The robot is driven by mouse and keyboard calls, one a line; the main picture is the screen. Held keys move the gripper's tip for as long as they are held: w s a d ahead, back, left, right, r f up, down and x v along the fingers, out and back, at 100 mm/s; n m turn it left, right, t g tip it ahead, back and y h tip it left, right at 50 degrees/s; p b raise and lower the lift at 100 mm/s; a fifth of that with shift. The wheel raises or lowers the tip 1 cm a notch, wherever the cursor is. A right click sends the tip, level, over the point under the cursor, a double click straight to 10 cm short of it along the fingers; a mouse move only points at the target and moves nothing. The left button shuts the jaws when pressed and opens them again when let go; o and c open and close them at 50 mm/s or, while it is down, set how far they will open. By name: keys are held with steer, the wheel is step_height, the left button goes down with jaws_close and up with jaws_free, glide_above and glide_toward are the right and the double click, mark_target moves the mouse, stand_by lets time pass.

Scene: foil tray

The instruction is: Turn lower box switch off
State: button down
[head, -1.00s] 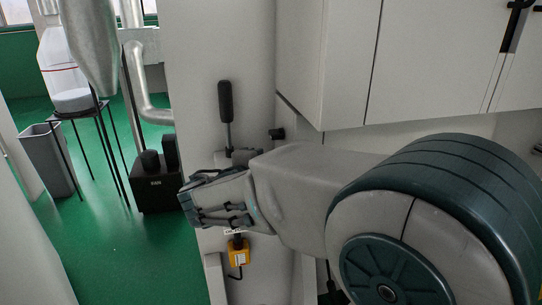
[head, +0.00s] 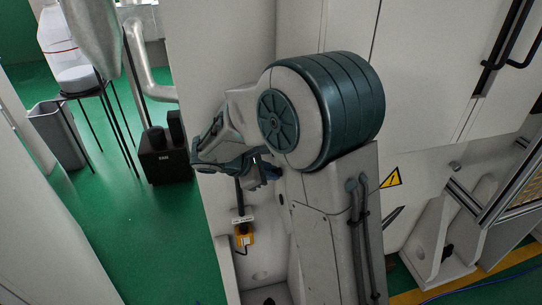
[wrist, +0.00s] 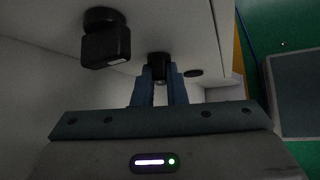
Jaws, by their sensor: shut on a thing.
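In the wrist view my gripper (wrist: 160,78) is shut on a black switch handle (wrist: 158,60), its end showing between the blue fingers. In the head view my gripper (head: 262,172) is low against the grey wall panel, and the grasp itself is hidden. A thin dark rod (head: 239,196) shows just below it. Under the rod, a yellow box (head: 244,236) with a white label above it sits on the panel. I cannot tell whether the rod belongs to the held handle.
A black blocky knob (wrist: 105,42) sticks out left of my fingers in the wrist view. White cabinets (head: 430,70) stand to the right in the head view. A black box (head: 165,158), a grey bin (head: 57,135) and a black stand are at left, with green floor between.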

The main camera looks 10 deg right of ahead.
steer(key=n+g+p, duration=0.1)
steer(key=g+p, duration=0.1)
steer(key=p, duration=0.2)
steer(key=shift+w+r+p, duration=0.1)
steer(key=shift+w+p, duration=0.05)
steer(key=shift+p, duration=0.15)
steer(key=shift+g, duration=0.3)
steer(key=c, duration=1.5)
jaws_free()
steer(key=shift+o, duration=0.2)
